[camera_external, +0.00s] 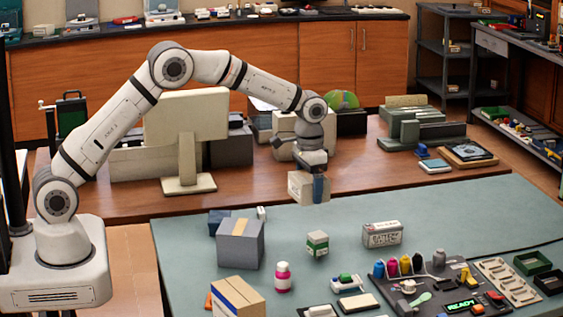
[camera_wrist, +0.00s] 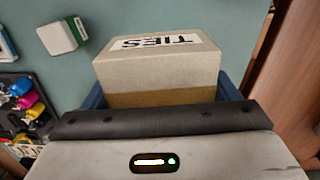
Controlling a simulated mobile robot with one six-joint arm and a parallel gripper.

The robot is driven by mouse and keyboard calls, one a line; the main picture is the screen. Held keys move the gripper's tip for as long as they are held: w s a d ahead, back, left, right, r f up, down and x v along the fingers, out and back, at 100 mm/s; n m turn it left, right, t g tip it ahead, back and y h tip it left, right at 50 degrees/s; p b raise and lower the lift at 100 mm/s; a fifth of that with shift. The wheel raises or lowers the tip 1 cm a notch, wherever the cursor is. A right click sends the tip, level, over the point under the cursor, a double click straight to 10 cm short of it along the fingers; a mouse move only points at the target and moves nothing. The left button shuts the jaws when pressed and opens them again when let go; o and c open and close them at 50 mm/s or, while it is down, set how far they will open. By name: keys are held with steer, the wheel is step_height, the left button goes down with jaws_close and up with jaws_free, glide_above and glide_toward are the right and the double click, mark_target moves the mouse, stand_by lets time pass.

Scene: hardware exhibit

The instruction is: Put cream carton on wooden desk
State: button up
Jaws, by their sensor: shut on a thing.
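The cream carton (camera_external: 300,187) is a small box held in my gripper (camera_external: 313,186). In the wrist view the carton (camera_wrist: 157,70) shows a white label reading "TIES" and a tan lower face. Blue fingers show on both sides of it, shut on it. The wooden desk (camera_external: 365,168) is the brown surface behind the teal table. The carton appears raised, near the border between the teal table and the desk. In the wrist view, teal lies beyond the carton and brown wood lies to the right.
The teal table (camera_external: 345,215) holds a grey box (camera_external: 240,242), a green-and-white carton (camera_external: 317,243), a battery box (camera_external: 382,234) and a pink bottle (camera_external: 282,277). On the desk stand a beige monitor (camera_external: 187,125) and a grey-green machine (camera_external: 425,130). The desk's front middle looks clear.

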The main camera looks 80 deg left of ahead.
steer(key=shift+w+a+r, duration=0.1)
steer(key=shift+a+r, duration=0.15)
steer(key=w+a+p, duration=0.1)
steer(key=w+a, duration=0.2)
steer(key=a, duration=1)
steer(key=m+p, duration=0.1)
steer(key=p, duration=0.1)
glide_above(275, 182)
step_height(275, 182, down, 4)
steer(key=shift+a+f, duration=0.1)
steer(key=shift+f, duration=2.85)
steer(key=shift+f, duration=0.25)
steer(key=o, duration=1)
steer(key=shift+r, duration=0.1)
steer(key=shift+c, duration=0.2)
